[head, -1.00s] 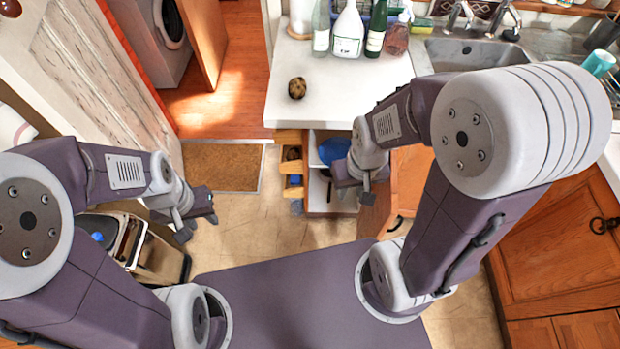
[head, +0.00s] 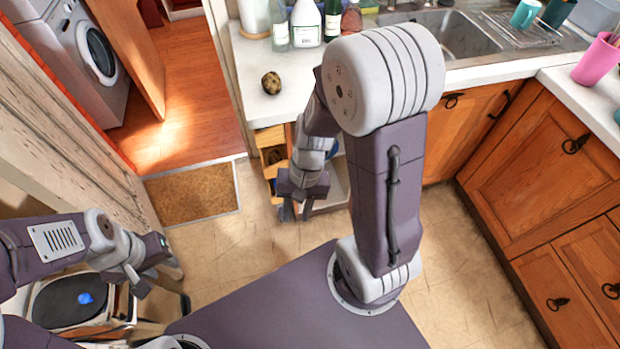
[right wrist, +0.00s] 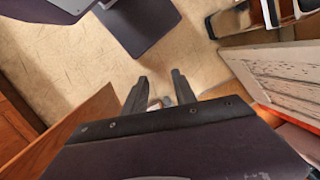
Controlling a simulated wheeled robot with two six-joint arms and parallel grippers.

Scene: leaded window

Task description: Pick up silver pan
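I cannot make out a silver pan in either view. The open lower cabinet (head: 335,190) at the end of the counter is largely hidden behind my right arm. My right gripper (head: 297,212) is in front of this cabinet and its drawers. In the right wrist view my right gripper (right wrist: 160,85) has its fingers apart, pointing toward the floor. A small pale and bluish thing shows low between the fingers, too small to name. My left gripper (head: 155,268) is at lower left, with its fingers apart and nothing seen between them.
The white counter (head: 262,110) carries a speckled brown round thing (head: 271,83) and several bottles. Pulled-out wooden drawers (head: 270,150) jut below it. A dark-topped container (head: 70,305) with a blue thing on it stands near my left gripper. The tiled floor (head: 445,225) is clear at right.

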